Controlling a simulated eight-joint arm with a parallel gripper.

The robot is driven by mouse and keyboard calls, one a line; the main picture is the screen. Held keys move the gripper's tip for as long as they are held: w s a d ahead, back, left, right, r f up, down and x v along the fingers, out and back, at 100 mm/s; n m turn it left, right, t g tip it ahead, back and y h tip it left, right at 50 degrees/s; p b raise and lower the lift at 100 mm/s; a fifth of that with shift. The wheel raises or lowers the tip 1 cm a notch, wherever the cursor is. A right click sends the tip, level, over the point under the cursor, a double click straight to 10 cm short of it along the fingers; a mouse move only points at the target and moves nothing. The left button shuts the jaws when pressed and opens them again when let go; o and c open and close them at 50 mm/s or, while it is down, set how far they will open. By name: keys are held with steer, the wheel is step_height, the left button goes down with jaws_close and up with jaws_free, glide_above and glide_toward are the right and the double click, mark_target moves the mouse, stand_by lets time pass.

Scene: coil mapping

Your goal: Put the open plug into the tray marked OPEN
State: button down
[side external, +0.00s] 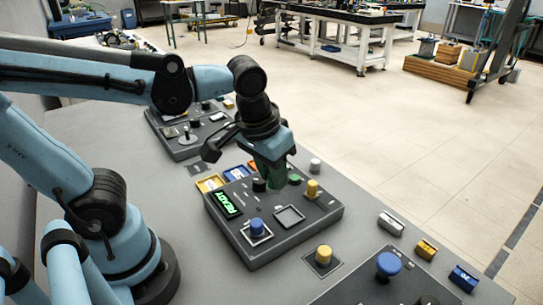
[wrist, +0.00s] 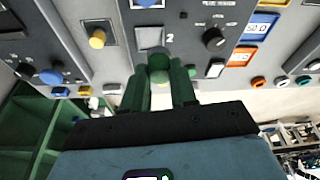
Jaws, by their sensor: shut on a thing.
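My gripper (side external: 268,172) is above the back part of the console with the lit READY display (side external: 228,205). Its green fingers (wrist: 160,90) point down and are shut on a small grey-green plug (wrist: 158,62), mostly hidden between them. I cannot read any mark on this plug. Several trays lie along the console's far left edge: a yellow tray (side external: 210,184), a blue tray (side external: 237,174) marked 50 Ω in the wrist view (wrist: 258,28), and an orange tray (wrist: 240,57). The word OPEN is not readable on any tray.
On the console are a blue plug (side external: 256,227) in a square socket, a square socket (side external: 289,215) and a yellow plug (side external: 312,188). Another yellow plug (side external: 323,256) stands in front. A large blue knob (side external: 388,264) and several small blocks lie to the right.

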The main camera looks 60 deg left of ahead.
steer(key=s+a+f+n+g+y, duration=0.1)
steer(key=s+a+f+n, duration=0.15)
steer(key=a+n, duration=0.6)
steer(key=s+a+f+n+g+y, duration=0.1)
steer(key=s+a+f+n+y, duration=0.2)
steer(key=a, duration=1)
steer(key=shift+n+h, duration=0.55)
steer(key=shift+h, duration=0.25)
steer(key=shift+w+d+f, duration=0.1)
steer(key=shift+w+f, duration=0.05)
steer(key=shift+f, duration=0.75)
steer(key=shift+w+d+f, duration=0.1)
steer(key=shift+w+f, duration=0.1)
steer(key=shift+f, duration=0.65)
steer(key=shift+w+d+f, duration=0.1)
steer(key=shift+w+f, duration=0.05)
steer(key=shift+f, duration=0.75)
steer(key=shift+f, duration=0.5)
steer(key=shift+c, duration=1.7)
jaws_free()
steer(key=shift+r, duration=0.1)
step_height(320, 180, up, 7)
